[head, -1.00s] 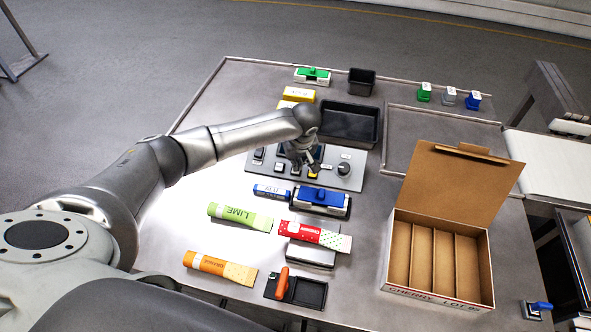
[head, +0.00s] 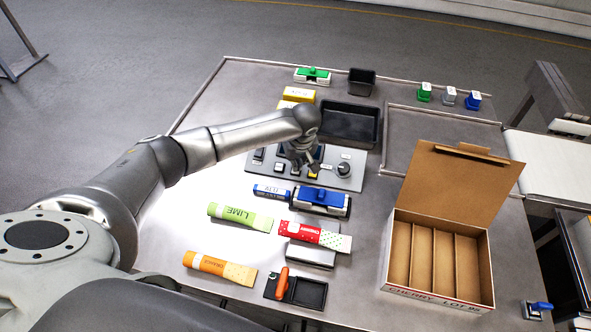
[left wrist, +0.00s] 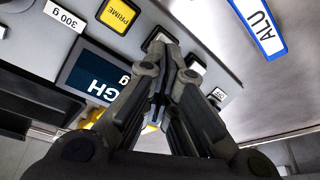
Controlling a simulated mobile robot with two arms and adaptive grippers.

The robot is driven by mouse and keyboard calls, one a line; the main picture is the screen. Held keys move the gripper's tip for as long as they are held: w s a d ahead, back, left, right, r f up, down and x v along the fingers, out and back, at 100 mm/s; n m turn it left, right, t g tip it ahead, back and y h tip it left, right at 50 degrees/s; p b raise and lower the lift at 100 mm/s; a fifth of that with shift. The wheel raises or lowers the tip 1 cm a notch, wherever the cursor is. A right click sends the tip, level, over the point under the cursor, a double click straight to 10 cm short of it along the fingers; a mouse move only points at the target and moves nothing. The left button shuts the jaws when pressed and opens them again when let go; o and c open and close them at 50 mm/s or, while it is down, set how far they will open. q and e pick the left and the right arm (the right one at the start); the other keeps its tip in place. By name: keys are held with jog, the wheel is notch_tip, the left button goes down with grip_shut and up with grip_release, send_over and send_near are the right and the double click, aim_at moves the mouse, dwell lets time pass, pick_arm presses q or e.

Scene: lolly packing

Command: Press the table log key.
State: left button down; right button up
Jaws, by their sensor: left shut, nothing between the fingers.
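The grey control panel (head: 346,182) lies on the table in the head view, with several keys, a display and a round knob. In the left wrist view the panel (left wrist: 212,38) shows a yellow PRIME key (left wrist: 118,14), a dark display (left wrist: 92,76) and two pale keys. One pale key (left wrist: 160,38) is just beyond my fingertips; the other (left wrist: 196,64) is beside them. I cannot read which is the log key. My left gripper (head: 306,172) is shut and empty, pointing down at the panel; its fingertips (left wrist: 172,58) partly hide the keys. Contact cannot be told. My right gripper is not in view.
Lime (head: 240,216), cherry (head: 318,235) and orange (head: 220,267) tubes lie nearer; an open carton (head: 437,292) stands right.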

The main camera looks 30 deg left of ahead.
pick_arm(q)
jog(key=shift+f, duration=0.55)
jog(key=shift+f+b, duration=0.35)
jog(key=shift+f, duration=0.25)
dwell(0.4)
notch_tip(320, 180, up, 7)
jog(key=p, duration=0.8)
jog(key=shift+r, duration=0.1)
dwell(0.6)
